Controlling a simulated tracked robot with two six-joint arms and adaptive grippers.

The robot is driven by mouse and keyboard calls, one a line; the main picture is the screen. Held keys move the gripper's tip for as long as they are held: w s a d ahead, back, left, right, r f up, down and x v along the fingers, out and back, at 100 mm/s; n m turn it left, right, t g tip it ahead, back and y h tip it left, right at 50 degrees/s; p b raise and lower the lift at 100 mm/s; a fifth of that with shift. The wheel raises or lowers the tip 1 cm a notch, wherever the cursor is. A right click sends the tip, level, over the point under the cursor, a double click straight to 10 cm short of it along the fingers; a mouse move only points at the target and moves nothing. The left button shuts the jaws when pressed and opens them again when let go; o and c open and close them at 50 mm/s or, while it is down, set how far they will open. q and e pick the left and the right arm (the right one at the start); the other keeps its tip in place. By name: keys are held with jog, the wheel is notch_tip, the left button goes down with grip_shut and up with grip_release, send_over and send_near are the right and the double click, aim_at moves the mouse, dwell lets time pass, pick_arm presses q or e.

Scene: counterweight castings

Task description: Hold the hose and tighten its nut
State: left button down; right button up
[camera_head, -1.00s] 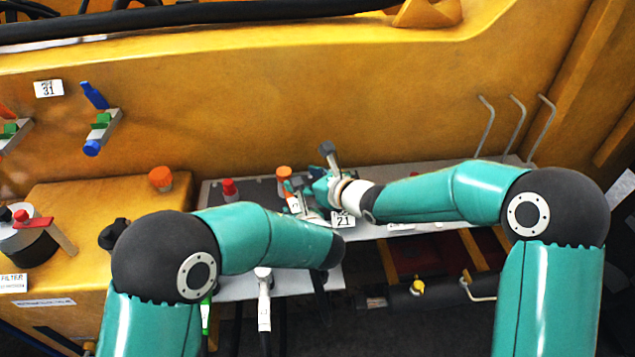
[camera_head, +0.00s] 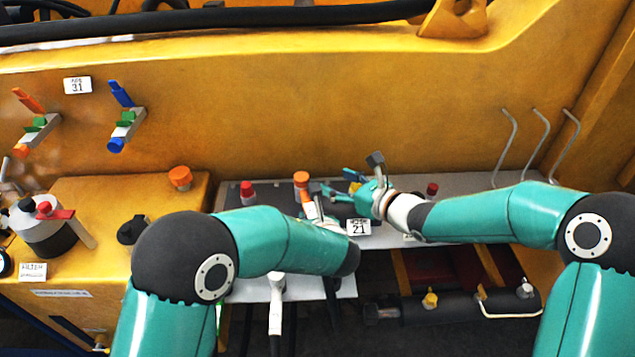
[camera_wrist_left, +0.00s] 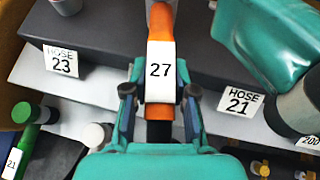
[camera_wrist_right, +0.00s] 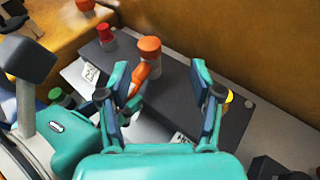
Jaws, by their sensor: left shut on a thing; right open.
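The orange hose (camera_wrist_left: 182,75) bears a white 27 label (camera_wrist_left: 160,70).
A red-capped fitting (camera_head: 247,190) stands left of the orange one on the dark plate (camera_wrist_right: 180,100). A HOSE 21 label (camera_head: 359,227) and HOSE 23 label (camera_wrist_left: 61,61) mark the shelf edge. The yellow wall (camera_head: 300,110) rises close behind.

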aim_at(308, 180)
jog(key=d+f+n+y, duration=0.1)
jog(key=y, duration=0.1)
jog(key=d+f+n+g+y, duration=0.1)
jog(key=f, duration=0.1)
jog(key=d+f+n+y, duration=0.1)
jog(key=y, duration=0.1)
jog(key=shift+w+d+f+g+y, duration=0.1)
jog(key=shift+w+f+g+y, duration=0.2)
jog(key=shift+f+g, duration=0.1)
jog(key=shift+n, duration=0.3)
jog(key=x, duration=1.1)
jog(key=shift+a+r, duration=0.15)
jog(key=shift+a, duration=0.15)
jog(key=c, duration=1.1)
jog(key=shift+s+a+m+t+h, duration=0.1)
jog(key=shift+m+t+h, duration=0.5)
jog(key=shift+m+t, duration=0.25)
jog(key=shift+c, duration=0.3)
